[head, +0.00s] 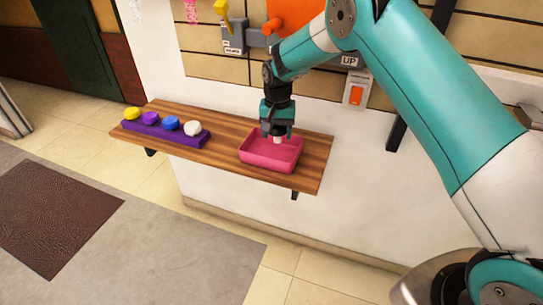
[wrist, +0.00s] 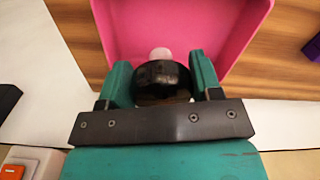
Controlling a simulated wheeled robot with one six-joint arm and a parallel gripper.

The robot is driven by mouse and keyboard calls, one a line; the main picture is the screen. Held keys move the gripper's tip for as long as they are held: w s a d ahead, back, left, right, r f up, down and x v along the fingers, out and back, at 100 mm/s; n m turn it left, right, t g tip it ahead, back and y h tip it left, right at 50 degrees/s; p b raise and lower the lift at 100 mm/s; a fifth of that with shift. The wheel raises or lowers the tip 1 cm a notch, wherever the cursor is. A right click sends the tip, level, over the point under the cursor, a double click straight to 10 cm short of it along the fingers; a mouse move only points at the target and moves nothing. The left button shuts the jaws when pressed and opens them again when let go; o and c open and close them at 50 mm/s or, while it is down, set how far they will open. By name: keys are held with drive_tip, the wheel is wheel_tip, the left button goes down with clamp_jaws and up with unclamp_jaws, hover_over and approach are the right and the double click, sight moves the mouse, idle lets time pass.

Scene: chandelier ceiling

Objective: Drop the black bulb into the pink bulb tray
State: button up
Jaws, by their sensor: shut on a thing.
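The pink bulb tray (head: 262,158) sits at the right part of a wooden wall shelf. In the wrist view, the tray (wrist: 240,30) fills the area beyond my fingers. My gripper (head: 277,134) is above the tray, pointing down. In the wrist view, my gripper (wrist: 162,85) is shut on the black bulb (wrist: 162,78), with one teal finger on each side. The bulb's pale tip (wrist: 160,54) points out over the tray. In the head view the dark part of the bulb is hard to tell from my gripper, but the pale tip shows just below it.
A purple holder (head: 165,136) with yellow, purple, blue and white bulbs stands on the left of the wooden shelf (head: 225,139). A wall panel with an orange switch (head: 355,95) and a grey box (head: 234,37) is behind. The shelf between holder and tray is clear.

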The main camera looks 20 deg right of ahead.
wheel_tip(320, 180, down, 3)
drive_tip(key=shift+r+b, duration=0.2)
drive_tip(key=shift+b, duration=0.4)
drive_tip(key=o, duration=1.1)
drive_tip(key=shift+c, duration=0.2)
drive_tip(key=shift+r, duration=0.15)
wheel_tip(320, 180, up, 6)
drive_tip(key=shift+b, duration=0.4)
drive_tip(key=shift+r, duration=0.7)
